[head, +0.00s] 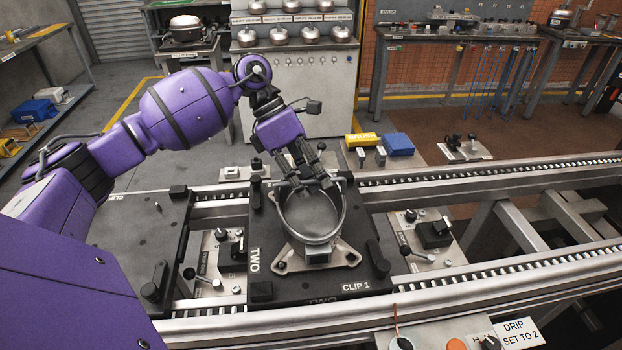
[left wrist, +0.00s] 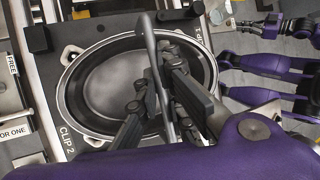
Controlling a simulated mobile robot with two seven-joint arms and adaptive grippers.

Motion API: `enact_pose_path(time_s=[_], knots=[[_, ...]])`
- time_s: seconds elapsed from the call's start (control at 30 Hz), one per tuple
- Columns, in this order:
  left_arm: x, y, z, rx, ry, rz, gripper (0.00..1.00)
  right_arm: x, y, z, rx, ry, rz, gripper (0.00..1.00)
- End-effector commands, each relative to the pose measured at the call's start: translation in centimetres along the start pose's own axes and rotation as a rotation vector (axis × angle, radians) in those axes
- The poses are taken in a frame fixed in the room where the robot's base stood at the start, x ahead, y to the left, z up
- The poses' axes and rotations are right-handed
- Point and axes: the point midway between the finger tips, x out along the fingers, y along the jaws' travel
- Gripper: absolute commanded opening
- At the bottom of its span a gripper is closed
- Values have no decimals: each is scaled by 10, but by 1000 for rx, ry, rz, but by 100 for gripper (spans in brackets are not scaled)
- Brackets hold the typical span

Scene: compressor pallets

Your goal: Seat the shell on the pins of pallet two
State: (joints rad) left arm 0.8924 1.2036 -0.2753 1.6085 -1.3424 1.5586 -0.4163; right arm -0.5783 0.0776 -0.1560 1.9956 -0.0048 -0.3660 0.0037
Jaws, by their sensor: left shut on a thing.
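The shell (head: 314,222) is a grey metal bowl with an oval opening and footed flanges, on dark pallet two (head: 263,262). It appears upright; whether its feet sit on the pins is hidden. In the left wrist view the shell (left wrist: 85,90) fills the middle, and a metal strip (left wrist: 150,50) crosses over its opening. My left gripper (head: 318,183) is above the shell's far side, shut on this strip, which looks like the shell's handle. The left wrist view shows its dark fingers (left wrist: 168,112) on either side of the strip.
The pallet lies between two roller rails (head: 480,180). Clip 1 (head: 377,258) stands at its right edge. Dark lever blocks (head: 434,234) are beside it. A blue box (head: 396,144) and a yellow box (head: 362,140) stand behind the far rail.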

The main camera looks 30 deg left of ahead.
Motion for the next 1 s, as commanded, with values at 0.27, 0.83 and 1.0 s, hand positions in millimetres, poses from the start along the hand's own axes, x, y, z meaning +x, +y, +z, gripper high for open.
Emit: enact_pose_path(time_s=[0.27, 0.83, 1.0], knots=[[2, 1, 1, 4, -7, 2, 0, 5, -1, -3, -1, 6, -3, 0], [8, 3, -5, -3, 5, -1, 30, 4, -1, 1, -1, 1, -2, 0], [0, 4, -4, -2, 2, 1, 30, 2, 0, 4, -2, -6, -1, 0]])
